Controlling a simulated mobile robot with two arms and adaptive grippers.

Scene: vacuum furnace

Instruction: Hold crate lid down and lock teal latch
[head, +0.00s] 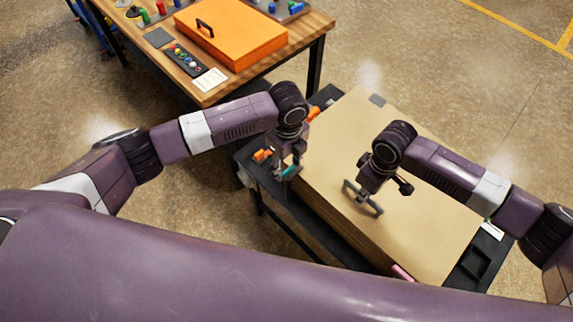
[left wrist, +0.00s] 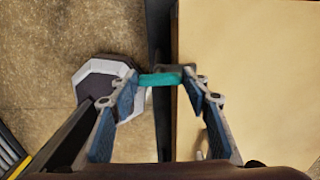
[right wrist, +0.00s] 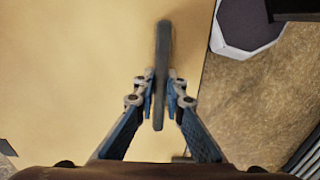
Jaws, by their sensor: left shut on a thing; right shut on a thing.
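The crate lid (head: 335,150) is a large flat tan panel lying on the crate, on a dark table. My right gripper (head: 363,198) is shut on the grey bar handle (head: 377,208) on the lid; in the right wrist view the handle (right wrist: 162,50) stands between the fingers. The teal latch (head: 292,170) is at the lid's left edge. My left gripper (head: 288,172) is shut on it; in the left wrist view the latch (left wrist: 158,79) spans between the fingertips. Whether the latch is locked cannot be told.
Orange parts (head: 262,155) lie on the dark table (head: 275,205) left of the crate. A pink piece (head: 402,272) shows at the crate's near edge. A wooden workbench with an orange case (head: 230,38) stands behind, with open floor to the right.

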